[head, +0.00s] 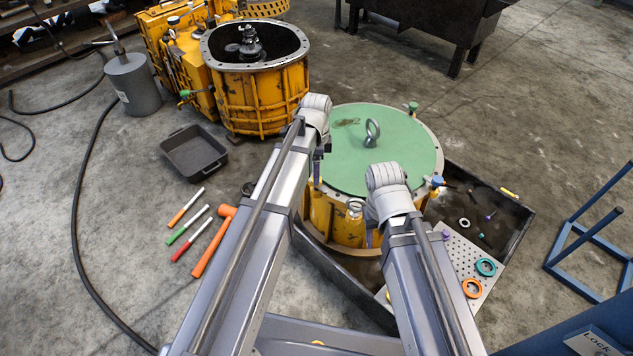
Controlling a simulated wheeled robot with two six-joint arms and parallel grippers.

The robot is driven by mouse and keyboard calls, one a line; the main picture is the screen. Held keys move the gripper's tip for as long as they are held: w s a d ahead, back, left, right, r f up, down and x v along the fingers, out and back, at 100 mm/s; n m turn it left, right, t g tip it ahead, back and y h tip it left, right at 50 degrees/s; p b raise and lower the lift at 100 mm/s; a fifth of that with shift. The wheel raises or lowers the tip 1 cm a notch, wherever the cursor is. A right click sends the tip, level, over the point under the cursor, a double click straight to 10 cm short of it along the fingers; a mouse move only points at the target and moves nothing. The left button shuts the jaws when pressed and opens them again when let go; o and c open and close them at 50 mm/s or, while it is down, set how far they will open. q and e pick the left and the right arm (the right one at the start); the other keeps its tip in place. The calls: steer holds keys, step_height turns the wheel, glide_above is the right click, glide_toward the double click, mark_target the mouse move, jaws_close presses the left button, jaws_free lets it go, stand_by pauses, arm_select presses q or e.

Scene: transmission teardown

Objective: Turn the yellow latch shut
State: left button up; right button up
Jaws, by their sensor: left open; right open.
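A yellow housing (348,228) with a round green lid (385,140) stands in the middle, a metal eye bolt (372,132) upright on the lid. A small yellow-orange piece (316,184) at the lid's left rim looks like the yellow latch. It is partly hidden, and I cannot tell its angle. My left gripper (318,165) is open right above it; I cannot tell if they touch. My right gripper (371,238) is open in front of the housing's near side, its fingers mostly hidden by its wrist. A green knob (412,107) and a blue knob (437,181) also sit on the rim.
The housing stands in a dark tray (505,235) with a perforated plate (459,262) and rings at right. An open yellow housing (262,95) stands behind left. A black bin (194,152), several coloured markers and an orange hammer (214,241) lie left. A blue frame (580,230) stands right.

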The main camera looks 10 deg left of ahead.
mark_target(320, 187)
arm_select(q)
step_height(320, 187, down, 3)
steer(key=shift+f+b, duration=0.15)
steer(key=shift+b, duration=1)
arm_select(e)
step_height(320, 187, down, 3)
steer(key=shift+f, duration=0.15)
arm_select(q)
jaws_close()
